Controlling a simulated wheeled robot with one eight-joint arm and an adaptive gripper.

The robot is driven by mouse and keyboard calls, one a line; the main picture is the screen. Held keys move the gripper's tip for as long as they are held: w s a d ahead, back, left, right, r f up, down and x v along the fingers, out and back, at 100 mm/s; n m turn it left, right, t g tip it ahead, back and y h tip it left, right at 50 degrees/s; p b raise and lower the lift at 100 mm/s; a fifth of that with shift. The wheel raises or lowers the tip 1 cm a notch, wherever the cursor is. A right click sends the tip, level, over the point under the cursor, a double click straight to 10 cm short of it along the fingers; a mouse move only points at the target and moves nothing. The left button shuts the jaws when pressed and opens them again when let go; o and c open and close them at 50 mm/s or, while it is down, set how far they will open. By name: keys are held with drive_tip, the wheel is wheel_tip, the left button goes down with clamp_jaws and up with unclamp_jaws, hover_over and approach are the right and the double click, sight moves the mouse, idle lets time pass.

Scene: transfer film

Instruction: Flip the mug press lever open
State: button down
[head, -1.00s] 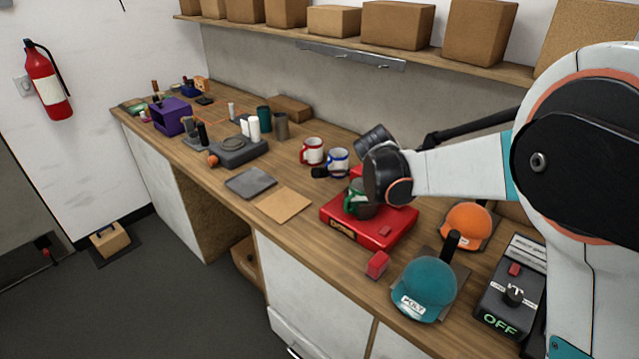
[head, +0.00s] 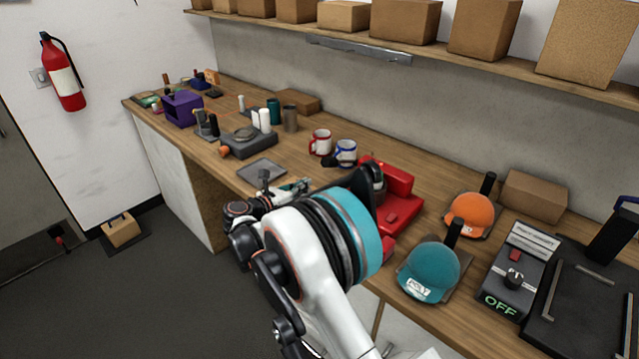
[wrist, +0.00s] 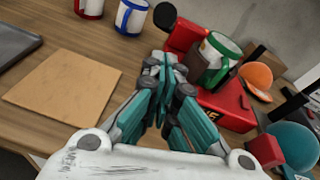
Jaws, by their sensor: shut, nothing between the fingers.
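The red mug press (head: 402,190) stands on the bench, partly hidden behind my arm in the head view. In the wrist view its red body (wrist: 222,107) holds a white mug with a green rim and handle (wrist: 219,60). A black round knob (wrist: 164,14), apparently the lever end, sits at the press's far left; it also shows in the head view (head: 330,161). My gripper (wrist: 164,62) is shut and empty, just left of the press and short of the knob. In the head view my gripper (head: 298,187) is low at the bench front.
A red-handled mug (head: 320,142) and a blue-handled mug (head: 345,152) stand behind the knob. A tan sheet (wrist: 62,88) and a grey pad (head: 262,170) lie flat to the left. Teal (head: 428,270) and orange caps (head: 468,213) stand right.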

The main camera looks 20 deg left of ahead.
drive_tip(key=shift+s+a, duration=0.1)
idle(0.3)
drive_tip(key=b+x, duration=0.1)
drive_tip(key=x, duration=0.9)
